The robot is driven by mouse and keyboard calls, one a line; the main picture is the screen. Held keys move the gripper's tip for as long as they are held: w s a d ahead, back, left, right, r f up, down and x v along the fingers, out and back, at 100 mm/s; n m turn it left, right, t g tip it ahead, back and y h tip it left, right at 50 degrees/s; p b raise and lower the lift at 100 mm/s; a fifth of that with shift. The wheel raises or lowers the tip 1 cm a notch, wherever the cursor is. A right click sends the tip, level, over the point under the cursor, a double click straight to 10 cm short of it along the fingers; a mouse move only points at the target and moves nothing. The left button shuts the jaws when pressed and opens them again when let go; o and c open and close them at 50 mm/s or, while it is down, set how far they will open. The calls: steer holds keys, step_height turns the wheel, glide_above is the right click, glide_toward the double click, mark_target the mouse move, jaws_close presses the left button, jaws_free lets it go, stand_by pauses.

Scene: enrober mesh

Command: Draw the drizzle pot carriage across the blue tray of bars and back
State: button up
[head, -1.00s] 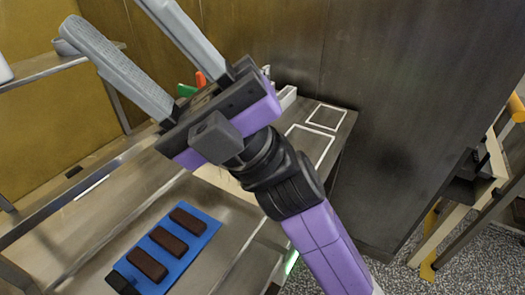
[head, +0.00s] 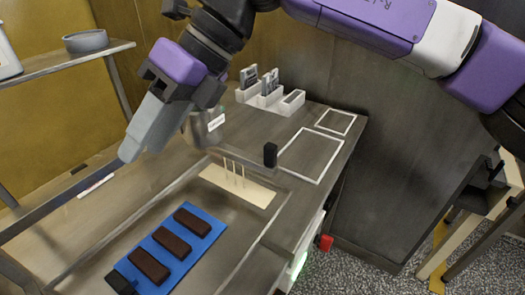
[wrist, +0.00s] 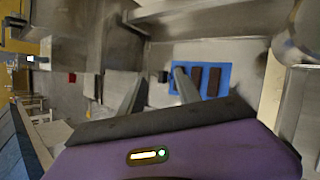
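The blue tray (head: 167,235) lies at the lower left of the head view with several dark brown bars (head: 172,242) on it. It also shows in the wrist view (wrist: 228,80). A grey pot with a white label (head: 204,128), apparently the drizzle pot, stands beyond the tray, partly hidden by my gripper. Below it is a pale plate (head: 238,185) with thin upright streaks. A black upright knob (head: 270,155) stands to the right, perhaps the carriage handle. My gripper (head: 134,148) is in the air left of the pot. The wrist view shows its fingers (wrist: 160,88) apart with nothing between them.
White holders with grey items (head: 262,88) stand at the back of the counter. Two white-outlined areas (head: 311,155) on the right are empty. A metal shelf (head: 75,58) with a grey bowl (head: 86,41) is at upper left. A metal rail (head: 60,198) runs along the left.

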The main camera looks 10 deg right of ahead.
steer(key=w+d+f+m+t+h, duration=0.1)
steer(key=w+d+m+t+h, duration=0.15)
steer(key=w+d+h, duration=0.5)
glide_above(270, 145)
steer(key=shift+w+a+f, duration=0.15)
steer(key=shift+f, duration=0.5)
steer(key=shift+d+f, duration=0.1)
steer(key=shift+d, duration=0.15)
steer(key=shift+f, duration=0.3)
steer(key=shift+s+f, duration=0.2)
steer(key=shift+f, duration=3.3)
jaws_close()
